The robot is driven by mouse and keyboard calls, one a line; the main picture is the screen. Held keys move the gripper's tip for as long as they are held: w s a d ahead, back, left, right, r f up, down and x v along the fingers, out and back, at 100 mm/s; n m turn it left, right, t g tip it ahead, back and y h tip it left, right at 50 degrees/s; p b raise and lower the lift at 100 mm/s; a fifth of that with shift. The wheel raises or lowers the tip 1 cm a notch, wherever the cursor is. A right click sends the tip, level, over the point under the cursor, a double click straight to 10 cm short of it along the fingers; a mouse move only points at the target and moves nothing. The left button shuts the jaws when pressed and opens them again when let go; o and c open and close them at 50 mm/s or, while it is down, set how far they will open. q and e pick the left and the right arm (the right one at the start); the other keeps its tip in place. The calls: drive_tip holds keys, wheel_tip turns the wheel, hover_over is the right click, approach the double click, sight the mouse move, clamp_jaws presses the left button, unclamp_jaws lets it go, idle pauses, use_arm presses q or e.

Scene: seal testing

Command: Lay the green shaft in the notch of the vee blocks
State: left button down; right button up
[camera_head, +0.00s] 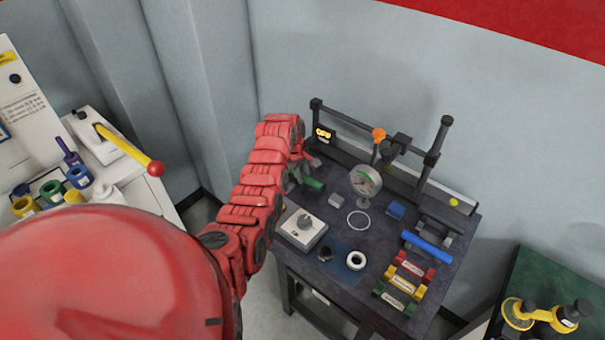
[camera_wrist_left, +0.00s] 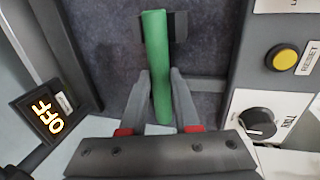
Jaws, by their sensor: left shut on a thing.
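The green shaft (camera_wrist_left: 156,50) is held between the two fingers of my left gripper (camera_wrist_left: 161,82) in the left wrist view. It runs lengthwise away from the gripper, and its far end is beside a small dark block (camera_wrist_left: 180,27). I cannot tell whether they touch. In the head view a short piece of the green shaft (camera_head: 314,184) shows by my left gripper (camera_head: 304,174), at the left part of the table. My right gripper is not in view.
A knob box (camera_head: 302,228) is at the front left. A blue bar (camera_head: 427,247) and coloured labelled holders (camera_head: 402,283) are at the right. A dark rail frame (camera_head: 370,153) spans the back.

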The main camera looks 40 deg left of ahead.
use_arm(q)
drive_tip(key=shift+f, duration=0.3)
drive_tip(key=c, duration=0.6)
unclamp_jaws()
drive_tip(key=shift+o, duration=0.2)
drive_tip(key=shift+s+r+b, duration=0.15)
drive_tip(key=shift+r+b, duration=0.4)
drive_tip(key=p+v, duration=0.4)
drive_tip(key=v, duration=1.2)
drive_tip(key=shift+p, duration=0.35)
